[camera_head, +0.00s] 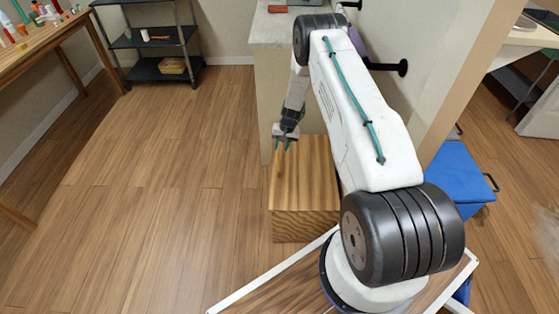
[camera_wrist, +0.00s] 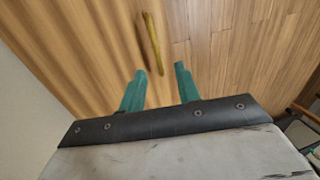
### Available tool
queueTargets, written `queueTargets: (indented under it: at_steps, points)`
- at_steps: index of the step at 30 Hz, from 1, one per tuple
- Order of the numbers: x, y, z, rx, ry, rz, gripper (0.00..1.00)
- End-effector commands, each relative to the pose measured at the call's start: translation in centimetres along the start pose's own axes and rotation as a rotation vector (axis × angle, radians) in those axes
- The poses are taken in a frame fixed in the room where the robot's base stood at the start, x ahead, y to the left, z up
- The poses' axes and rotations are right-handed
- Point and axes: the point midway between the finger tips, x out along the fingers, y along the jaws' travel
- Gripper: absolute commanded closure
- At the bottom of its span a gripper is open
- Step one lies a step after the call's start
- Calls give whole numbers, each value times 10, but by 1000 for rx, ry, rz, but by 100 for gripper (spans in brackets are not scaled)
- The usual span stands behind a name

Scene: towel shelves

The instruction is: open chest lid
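The wooden chest (camera_head: 308,190) stands on the floor beside the counter, its lid closed. A thin golden handle (camera_wrist: 152,42) shows in the wrist view along the chest's left edge, where the chest meets the floor planks. It also shows faintly in the head view (camera_head: 281,166). My gripper (camera_head: 284,147) is over the far left part of the chest. In the wrist view my gripper (camera_wrist: 160,70) has its two green fingers apart with nothing held. The near end of the handle appears between the fingertips; I cannot tell if they touch it.
A pale counter (camera_head: 272,60) stands just behind the chest. A blue bin (camera_head: 460,180) is at the right. A dark shelf (camera_head: 150,40) and a wooden table (camera_head: 45,45) are at the back left. The floor left of the chest is clear.

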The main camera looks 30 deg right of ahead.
Motion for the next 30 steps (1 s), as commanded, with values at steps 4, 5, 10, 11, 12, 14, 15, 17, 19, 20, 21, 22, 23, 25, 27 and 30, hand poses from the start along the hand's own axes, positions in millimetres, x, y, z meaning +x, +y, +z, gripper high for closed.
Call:
queueTargets:
  at_steps: [4, 5, 10, 11, 12, 14, 15, 17, 19, 20, 21, 22, 23, 25, 27, 30]
  points:
    - [20, 8, 2, 13, 0, 2, 67]
    - [24, 9, 2, 14, -1, 2, 67]
    - [48, 9, 3, 13, -2, 2, 67]
    - [54, 9, 3, 13, -1, 2, 67]
    - [60, 9, 3, 13, -2, 2, 67]
    - [70, 9, 3, 13, -1, 2, 67]
    - [75, 9, 3, 13, -1, 2, 67]
    - [83, 9, 2, 12, -1, 2, 67]
    - [89, 8, 2, 13, 0, 2, 67]
    - [91, 8, 2, 13, 0, 2, 67]
    - [93, 8, 2, 13, 0, 2, 67]
    - [94, 9, 2, 13, 0, 2, 67]
    - [95, 9, 2, 13, 0, 2, 67]
    - [95, 9, 2, 13, 0, 2, 67]
    - [95, 8, 2, 13, 0, 2, 67]
    - [95, 9, 2, 13, 0, 2, 67]
